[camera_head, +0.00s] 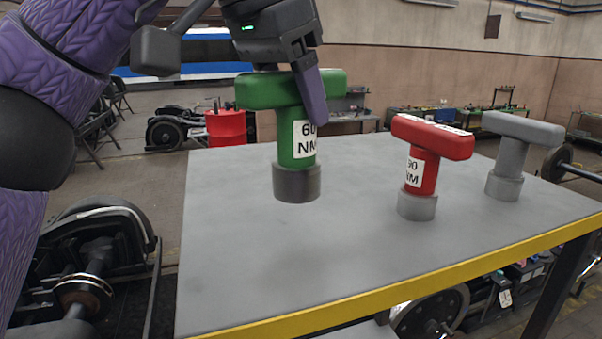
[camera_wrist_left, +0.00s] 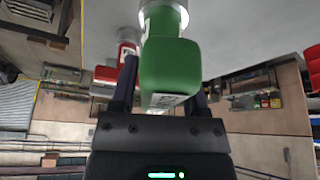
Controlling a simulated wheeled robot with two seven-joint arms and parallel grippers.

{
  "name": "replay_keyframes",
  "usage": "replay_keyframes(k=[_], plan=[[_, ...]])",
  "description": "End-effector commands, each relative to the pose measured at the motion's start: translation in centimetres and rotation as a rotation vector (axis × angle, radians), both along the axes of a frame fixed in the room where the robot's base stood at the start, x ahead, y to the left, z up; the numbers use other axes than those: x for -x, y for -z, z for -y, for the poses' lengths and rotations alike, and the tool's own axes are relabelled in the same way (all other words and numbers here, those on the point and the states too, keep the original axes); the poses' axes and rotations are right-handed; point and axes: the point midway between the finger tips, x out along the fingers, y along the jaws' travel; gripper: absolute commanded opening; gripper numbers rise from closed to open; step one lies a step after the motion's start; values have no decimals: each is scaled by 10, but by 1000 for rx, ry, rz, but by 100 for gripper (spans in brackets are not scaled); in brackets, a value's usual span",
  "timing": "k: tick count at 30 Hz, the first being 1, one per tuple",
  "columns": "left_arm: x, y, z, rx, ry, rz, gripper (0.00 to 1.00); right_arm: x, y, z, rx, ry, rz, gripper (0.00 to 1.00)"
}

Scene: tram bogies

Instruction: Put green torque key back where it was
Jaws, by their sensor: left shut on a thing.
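The green torque key (camera_head: 290,130), a T-shaped tool labelled 60 NM with a grey socket end, is upright at the left part of the grey table. My left gripper (camera_head: 312,95) is shut on its crossbar from above. The socket end appears to be above the tabletop, but I cannot tell the gap for sure. In the left wrist view the green torque key (camera_wrist_left: 168,75) sits between the two dark fingers of my left gripper (camera_wrist_left: 160,90). My right gripper is not in view.
A red key (camera_head: 425,165) labelled 90 NM and a grey key (camera_head: 510,155) stand upright on the table (camera_head: 240,260) to the right. The table has a yellow front edge. Its left and front areas are clear. A red drum (camera_head: 226,127) stands behind it.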

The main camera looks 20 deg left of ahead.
Motion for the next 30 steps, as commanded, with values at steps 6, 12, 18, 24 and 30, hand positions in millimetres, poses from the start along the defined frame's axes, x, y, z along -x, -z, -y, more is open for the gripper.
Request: replay_keyframes(k=[6,12,18,24,30], plan=[[0,39,-1,0,-1,-1,0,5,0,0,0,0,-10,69],[0,58,0,2,-1,0,0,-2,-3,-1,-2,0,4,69],[0,58,0,3,-1,1,0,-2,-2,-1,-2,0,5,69],[0,60,0,2,-1,0,84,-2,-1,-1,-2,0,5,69],[0,60,0,2,-1,0,94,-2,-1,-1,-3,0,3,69]])
